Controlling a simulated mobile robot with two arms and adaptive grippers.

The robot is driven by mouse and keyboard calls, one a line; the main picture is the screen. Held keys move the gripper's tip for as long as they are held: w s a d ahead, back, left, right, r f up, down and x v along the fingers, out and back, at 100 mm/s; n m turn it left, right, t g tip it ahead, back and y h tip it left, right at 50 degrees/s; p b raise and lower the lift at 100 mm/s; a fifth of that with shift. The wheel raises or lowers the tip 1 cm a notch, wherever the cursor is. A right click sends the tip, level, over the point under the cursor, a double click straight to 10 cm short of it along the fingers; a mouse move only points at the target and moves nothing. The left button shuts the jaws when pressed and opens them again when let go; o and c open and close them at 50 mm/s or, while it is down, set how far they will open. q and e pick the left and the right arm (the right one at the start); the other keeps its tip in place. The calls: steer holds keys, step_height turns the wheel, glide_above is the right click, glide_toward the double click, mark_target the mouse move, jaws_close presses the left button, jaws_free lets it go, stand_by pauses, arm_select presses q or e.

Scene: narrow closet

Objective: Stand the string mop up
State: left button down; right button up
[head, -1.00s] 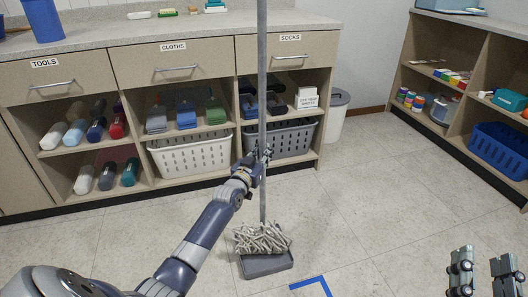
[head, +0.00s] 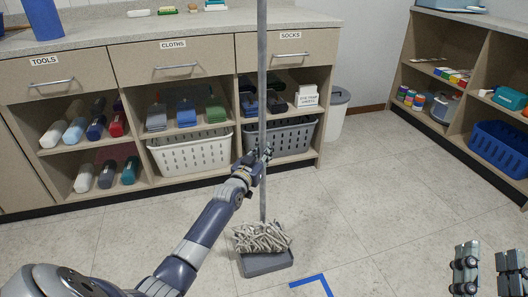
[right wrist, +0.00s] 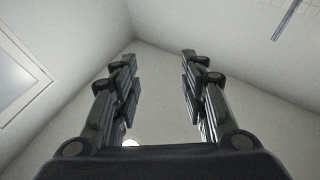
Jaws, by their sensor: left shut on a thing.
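The string mop (head: 262,90) stands upright in the head view, its grey handle running up past the top of the picture. Its pale string head (head: 261,237) rests on a dark grey tray (head: 266,264) on the floor. My left gripper (head: 264,158) is shut on the handle at about the height of the lower baskets. My right gripper (head: 488,270) is at the lower right of the head view, away from the mop. In the right wrist view its two fingers (right wrist: 160,85) are spread apart with nothing between them.
A cabinet (head: 195,60) with labelled drawers, rolled cloths, a white basket (head: 192,155) and a grey basket (head: 290,137) stands behind the mop. A bin (head: 336,112) is beside it. Shelves with a blue basket (head: 500,148) are at right. A blue corner mark (head: 312,281) lies on open floor.

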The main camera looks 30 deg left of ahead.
arm_select(q)
steer(key=shift+f, duration=0.1)
arm_select(e)
steer(key=shift+s+r+t, duration=0.35)
steer(key=shift+r+t, duration=0.05)
steer(key=shift+r, duration=0.2)
steer(key=shift+s+r, duration=0.1)
steer(key=shift+r, duration=0.1)
arm_select(q)
steer(key=shift+f+b, duration=0.35)
arm_select(e)
steer(key=shift+s+r+t, duration=0.4)
steer(key=shift+r+t, duration=0.2)
steer(key=shift+r, duration=0.05)
arm_select(q)
steer(key=c, duration=1.4)
jaws_free()
steer(key=shift+f, duration=0.1)
arm_select(e)
steer(key=shift+s+r+y, duration=0.15)
steer(key=shift+r+y, duration=0.1)
steer(key=shift+y, duration=0.05)
arm_select(q)
steer(key=s, duration=0.4)
steer(key=s+d, duration=0.1)
steer(key=s, duration=0.3)
steer(key=s+d, duration=0.1)
steer(key=s, duration=0.3)
arm_select(e)
steer(key=shift+f, duration=0.1)
